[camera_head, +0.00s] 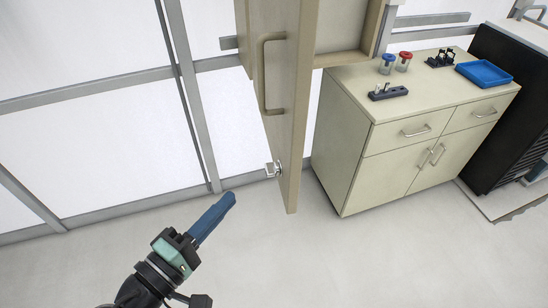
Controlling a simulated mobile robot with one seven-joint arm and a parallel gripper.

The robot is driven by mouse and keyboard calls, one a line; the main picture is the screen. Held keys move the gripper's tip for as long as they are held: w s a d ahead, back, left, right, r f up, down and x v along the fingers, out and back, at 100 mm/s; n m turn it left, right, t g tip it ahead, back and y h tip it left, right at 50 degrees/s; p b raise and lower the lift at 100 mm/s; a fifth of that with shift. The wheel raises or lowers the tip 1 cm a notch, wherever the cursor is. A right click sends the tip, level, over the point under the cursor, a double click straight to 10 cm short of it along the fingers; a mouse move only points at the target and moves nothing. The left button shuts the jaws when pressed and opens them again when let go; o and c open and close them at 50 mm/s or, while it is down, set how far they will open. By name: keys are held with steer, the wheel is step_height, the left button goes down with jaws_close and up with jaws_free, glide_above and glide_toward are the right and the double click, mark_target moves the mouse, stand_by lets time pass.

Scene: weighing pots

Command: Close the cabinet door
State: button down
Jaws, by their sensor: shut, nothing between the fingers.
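The cabinet door (299,100) stands swung open, seen nearly edge-on at the centre top of the head view. It has a long bar handle (264,75) on its left face and a small metal fitting (273,169) near its lower edge. Part of the open cabinet (345,58) shows behind it to the right; its upper part is out of frame. My gripper (230,200) is at the lower left, its blue fingers shut and empty. It points up and right and appears apart from the door, below and left of its lower end.
A low beige cabinet (345,150) with drawers stands right of the door. On its top are a blue tray (484,74), two small capped jars (396,63) and dark racks (388,92). A black unit (505,105) is at far right. Floor around my gripper is clear.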

steer(key=p, duration=0.2)
glide_toward(286, 157)
steer(key=w, duration=0.4)
steer(key=shift+w+d+r+p, duration=0.1)
steer(key=shift+d+p, duration=0.1)
steer(key=shift+d, duration=0.35)
steer(key=shift+w+d+r+p, duration=0.1)
steer(key=shift+d+p, duration=0.05)
steer(key=shift+d, duration=0.35)
steer(key=shift+d+f, duration=0.1)
steer(key=shift+d, duration=0.45)
steer(key=shift+w, duration=0.1)
